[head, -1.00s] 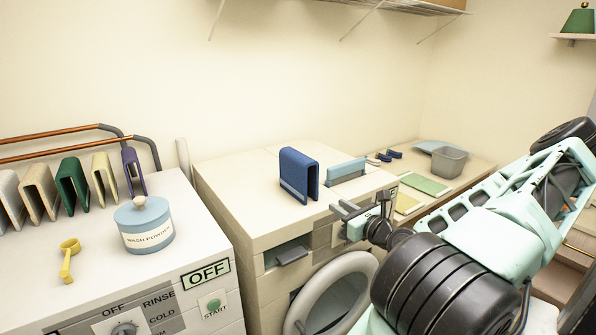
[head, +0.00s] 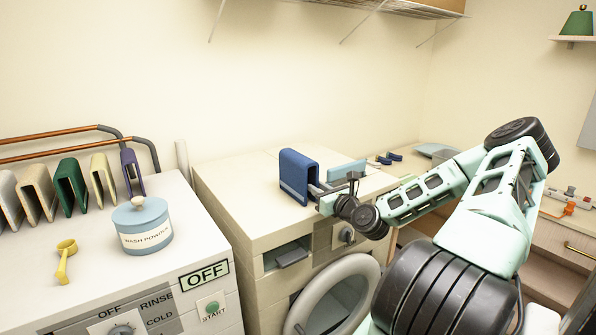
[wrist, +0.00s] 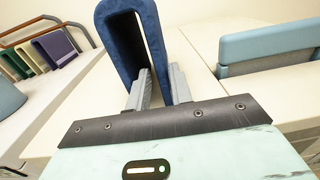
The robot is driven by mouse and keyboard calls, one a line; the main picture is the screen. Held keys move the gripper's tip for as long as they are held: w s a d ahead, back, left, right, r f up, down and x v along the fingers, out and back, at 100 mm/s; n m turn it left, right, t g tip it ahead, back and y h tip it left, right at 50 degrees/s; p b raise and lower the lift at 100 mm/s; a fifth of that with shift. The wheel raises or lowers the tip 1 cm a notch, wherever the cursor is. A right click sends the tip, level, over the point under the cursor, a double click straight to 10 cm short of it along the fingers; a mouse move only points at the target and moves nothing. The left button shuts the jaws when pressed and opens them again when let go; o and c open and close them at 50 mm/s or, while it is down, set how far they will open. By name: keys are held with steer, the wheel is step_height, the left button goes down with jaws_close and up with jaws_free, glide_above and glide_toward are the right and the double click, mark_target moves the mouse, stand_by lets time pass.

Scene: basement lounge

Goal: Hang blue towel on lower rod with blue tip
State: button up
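The folded blue towel (head: 299,175) stands like an upside-down U on the white washer top; it also shows in the wrist view (wrist: 112,42). My gripper (head: 320,190) is at the towel's right side. In the wrist view my gripper (wrist: 160,84) has its fingers apart, one on each side of the towel's right leg; firm contact cannot be made out. Two copper rods with grey bent ends are at the left, an upper rod (head: 50,135) and a lower rod (head: 50,154). No blue tip is clearly visible.
Several folded towels, including a green one (head: 70,186) and a purple one (head: 132,172), stand along the rods. A wash powder jar (head: 143,228) and yellow scoop (head: 65,262) are on the left machine. A light blue block (head: 347,170) is behind my gripper.

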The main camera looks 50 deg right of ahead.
mark_target(309, 197)
steer(key=shift+w+d+r+p, duration=0.15)
steer(key=shift+w+r+p, duration=0.1)
steer(key=shift+w+p, duration=0.25)
steer(key=p+x, duration=0.2)
steer(key=x, duration=0.2)
steer(key=shift+w+d, duration=0.15)
steer(key=shift+d, duration=0.05)
jaws_close()
